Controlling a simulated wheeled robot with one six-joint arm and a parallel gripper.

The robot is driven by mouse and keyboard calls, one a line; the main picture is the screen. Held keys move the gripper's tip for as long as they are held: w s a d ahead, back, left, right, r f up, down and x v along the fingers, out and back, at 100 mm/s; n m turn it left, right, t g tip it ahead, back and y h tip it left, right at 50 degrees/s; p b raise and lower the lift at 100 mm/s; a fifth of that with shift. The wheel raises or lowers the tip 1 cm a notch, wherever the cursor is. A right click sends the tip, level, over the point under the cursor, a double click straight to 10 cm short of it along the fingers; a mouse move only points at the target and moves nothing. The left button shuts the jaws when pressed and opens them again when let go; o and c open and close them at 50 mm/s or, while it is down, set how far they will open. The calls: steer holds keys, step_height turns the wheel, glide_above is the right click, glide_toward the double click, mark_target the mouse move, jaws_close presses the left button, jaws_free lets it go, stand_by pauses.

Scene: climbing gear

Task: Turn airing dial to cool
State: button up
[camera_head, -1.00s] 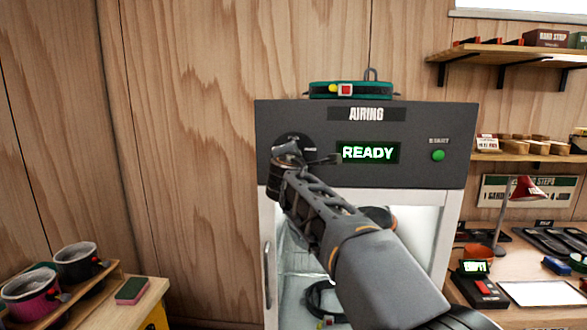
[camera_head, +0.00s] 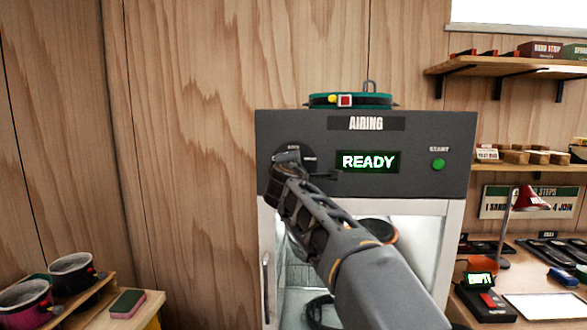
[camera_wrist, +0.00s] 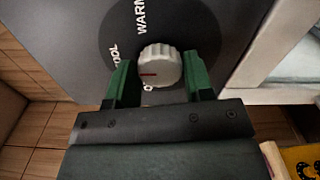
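The airing dial is a white ribbed knob (camera_wrist: 160,66) on a dark round plate, seen in the wrist view. Its red mark points left, near the end of the COOL lettering; WARM is above and a partly hidden label starting with O is below. My gripper (camera_wrist: 162,76) has one green finger on each side of the knob, with narrow gaps; firm contact does not show. In the head view my gripper (camera_head: 287,168) is in front of the dial plate (camera_head: 294,151) and hides the knob. The airing cabinet (camera_head: 410,187) shows READY in green.
A green START button (camera_head: 438,164) is right of the display. Below is the cabinet's open-looking lit interior.

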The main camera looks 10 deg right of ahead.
steer(key=o, duration=0.4)
steer(key=shift+s, duration=0.1)
steer(key=b+v, duration=0.3)
steer(key=v, duration=1)
steer(key=shift+s+a+b, duration=0.15)
steer(key=shift+s+b, duration=0.15)
